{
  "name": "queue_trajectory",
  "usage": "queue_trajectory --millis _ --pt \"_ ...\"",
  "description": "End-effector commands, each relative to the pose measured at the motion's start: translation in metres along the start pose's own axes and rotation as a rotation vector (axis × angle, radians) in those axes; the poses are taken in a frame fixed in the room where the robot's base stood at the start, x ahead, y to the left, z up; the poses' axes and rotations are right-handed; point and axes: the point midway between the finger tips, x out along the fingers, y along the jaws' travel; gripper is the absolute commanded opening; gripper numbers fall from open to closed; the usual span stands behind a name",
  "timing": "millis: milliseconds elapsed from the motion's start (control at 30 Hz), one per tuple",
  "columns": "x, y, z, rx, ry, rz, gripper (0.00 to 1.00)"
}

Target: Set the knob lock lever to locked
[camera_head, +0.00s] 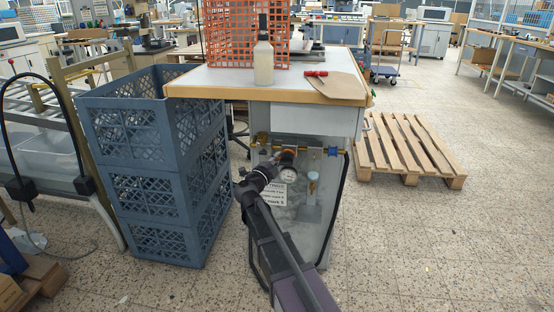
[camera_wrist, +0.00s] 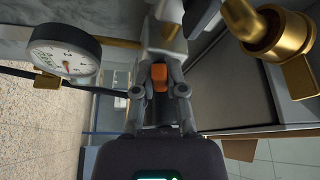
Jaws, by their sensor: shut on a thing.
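An orange piece (camera_wrist: 160,77), which looks like the knob lock lever, sits between the fingertips of my gripper (camera_wrist: 161,88) in the wrist view. The fingers are closed in on it from both sides. In the head view my gripper (camera_head: 274,161) reaches up to the regulator on the front of the workbench cabinet, where an orange-red knob (camera_head: 288,153) shows just past the fingers. My gripper hides much of the lever and knob, so I cannot tell the lever's setting.
A round pressure gauge (camera_wrist: 65,55) is close on the left in the wrist view. Brass fittings (camera_wrist: 265,32) are close on the right. Stacked blue crates (camera_head: 150,125) stand left of the workbench (camera_head: 215,78). A wooden pallet (camera_head: 410,145) lies to the right; floor in front of it is clear.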

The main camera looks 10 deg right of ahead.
Motion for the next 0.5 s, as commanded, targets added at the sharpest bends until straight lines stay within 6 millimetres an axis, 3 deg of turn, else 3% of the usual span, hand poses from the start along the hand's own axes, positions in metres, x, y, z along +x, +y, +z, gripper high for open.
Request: queue_trajectory --millis 33,133,167,500 --pt "0.0005 -0.0008 0.0013 -0.001 -0.003 -0.002 0.19" --pt "0.0003 -0.0007 0.0013 -0.001 -0.003 -0.002 0.48" --pt "0.0003 -0.0007 0.0012 -0.001 -0.003 -0.002 0.51" --pt "-0.0002 -0.0002 0.0006 -0.001 -0.002 -0.001 0.51"
